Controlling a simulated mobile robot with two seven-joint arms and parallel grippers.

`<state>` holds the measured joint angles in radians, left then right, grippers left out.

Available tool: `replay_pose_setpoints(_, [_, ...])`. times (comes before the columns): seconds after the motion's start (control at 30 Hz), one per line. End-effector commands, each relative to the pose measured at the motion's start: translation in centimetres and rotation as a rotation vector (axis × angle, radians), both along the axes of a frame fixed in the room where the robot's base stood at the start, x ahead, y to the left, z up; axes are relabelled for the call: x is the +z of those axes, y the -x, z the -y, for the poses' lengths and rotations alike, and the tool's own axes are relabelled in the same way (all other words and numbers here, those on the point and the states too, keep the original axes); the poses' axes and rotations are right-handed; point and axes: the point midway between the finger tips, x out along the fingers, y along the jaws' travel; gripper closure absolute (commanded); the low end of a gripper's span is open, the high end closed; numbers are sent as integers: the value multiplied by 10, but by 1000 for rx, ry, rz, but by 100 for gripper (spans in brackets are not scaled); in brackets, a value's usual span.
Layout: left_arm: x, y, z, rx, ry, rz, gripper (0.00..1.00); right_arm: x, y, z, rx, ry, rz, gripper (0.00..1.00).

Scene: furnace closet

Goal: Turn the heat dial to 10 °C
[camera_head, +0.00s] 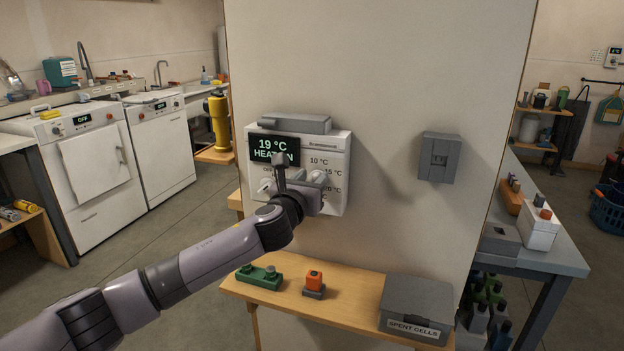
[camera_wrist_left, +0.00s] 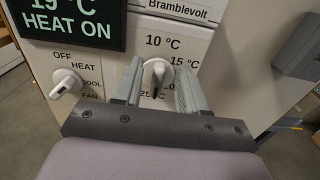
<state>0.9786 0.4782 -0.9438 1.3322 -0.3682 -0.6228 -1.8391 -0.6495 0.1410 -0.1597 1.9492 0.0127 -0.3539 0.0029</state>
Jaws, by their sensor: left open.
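The white thermostat panel (camera_head: 338,150) is on the wall, with a dark display (camera_head: 274,150) reading "19 °C HEAT ON". In the left wrist view the white heat dial (camera_wrist_left: 157,72) has labels 10 °C above it and 15 °C to its right; lower labels are partly hidden. A dark mark shows at the dial's lower end. My left gripper (camera_head: 300,176) is open at the panel, and its fingers (camera_wrist_left: 158,86) stand on either side of the dial. I cannot tell whether they touch it. A second white knob (camera_wrist_left: 66,83), with OFF, HEAT, COOL and FAN labels, is to the left.
A grey box (camera_head: 295,124) tops the panel, and a grey switch box (camera_head: 439,157) is to its right. Below, a wooden shelf (camera_head: 345,317) holds a green block (camera_head: 259,277), an orange-and-grey item (camera_head: 314,283) and a "SPENT CELLS" box (camera_head: 417,303).

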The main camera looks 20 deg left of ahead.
Motion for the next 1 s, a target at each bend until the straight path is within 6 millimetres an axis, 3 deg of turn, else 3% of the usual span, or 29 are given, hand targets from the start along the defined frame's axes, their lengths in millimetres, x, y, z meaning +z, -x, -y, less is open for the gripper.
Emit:
replay_pose_setpoints(0.43, [0, -7, 0, 0, 1, 0, 58, 0, 0, 0, -1, -1, 0, 57])
replay_pose_setpoints(0.47, [0, -7, 0, 0, 1, 0, 62, 0, 0, 0, -1, -1, 0, 57])
replay_pose_setpoints(0.57, [0, -7, 0, -1, 1, 0, 94, 0, 0, 0, -1, -1, 0, 57])
replay_pose_setpoints(0.6, [0, -6, 0, -1, 1, 0, 100, 0, 0, 0, -1, -1, 0, 57])
replay_pose_setpoints(1.0, [0, -6, 0, -1, 48, -3, 100, 2, 0, 0, -1, -2, 1, 57])
